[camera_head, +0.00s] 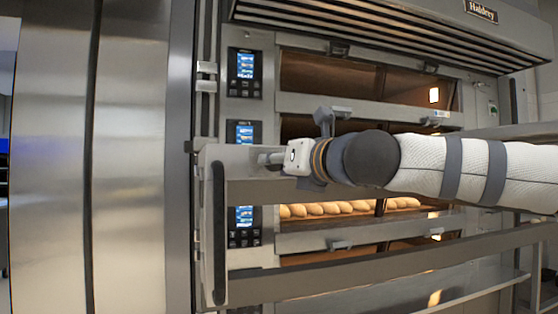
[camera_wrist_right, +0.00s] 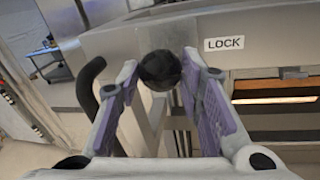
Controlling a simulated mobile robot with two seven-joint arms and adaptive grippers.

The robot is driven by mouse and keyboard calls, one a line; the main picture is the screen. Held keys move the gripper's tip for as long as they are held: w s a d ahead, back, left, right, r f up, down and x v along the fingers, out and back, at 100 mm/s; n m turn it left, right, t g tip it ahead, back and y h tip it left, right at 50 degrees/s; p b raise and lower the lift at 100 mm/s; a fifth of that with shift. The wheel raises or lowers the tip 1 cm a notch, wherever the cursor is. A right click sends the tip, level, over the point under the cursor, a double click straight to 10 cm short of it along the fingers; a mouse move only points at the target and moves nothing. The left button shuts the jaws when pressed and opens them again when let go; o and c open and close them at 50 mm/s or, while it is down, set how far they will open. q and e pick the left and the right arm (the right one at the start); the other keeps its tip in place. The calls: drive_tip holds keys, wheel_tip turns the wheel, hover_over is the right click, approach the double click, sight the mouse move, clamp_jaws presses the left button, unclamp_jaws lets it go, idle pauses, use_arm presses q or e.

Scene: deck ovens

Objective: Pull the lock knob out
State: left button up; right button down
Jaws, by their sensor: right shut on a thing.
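The lock knob (camera_wrist_right: 160,68) is a round black ball on the grey metal frame, left of a white "LOCK" label (camera_wrist_right: 224,43) in the right wrist view. My right gripper (camera_wrist_right: 158,75) has its two purple-padded fingers on either side of the knob, shut on it. In the head view my right gripper (camera_head: 270,158) reaches in from the right to the left end of the metal frame (camera_head: 240,160), and I cannot make out the knob there. My left gripper is not in view.
The frame has a black upright handle (camera_head: 219,232) at its left end. Behind stand stacked deck ovens with control screens (camera_head: 245,73) and a row of bread loaves (camera_head: 330,208) inside. A tall steel panel (camera_head: 130,160) stands at the left.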

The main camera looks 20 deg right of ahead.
drive_tip(key=shift+a, duration=0.1)
drive_tip(key=c, duration=1.1)
unclamp_jaws()
drive_tip(key=shift+w, duration=0.1)
wheel_tip(320, 180, up, 10)
drive_tip(key=shift+f, duration=0.1)
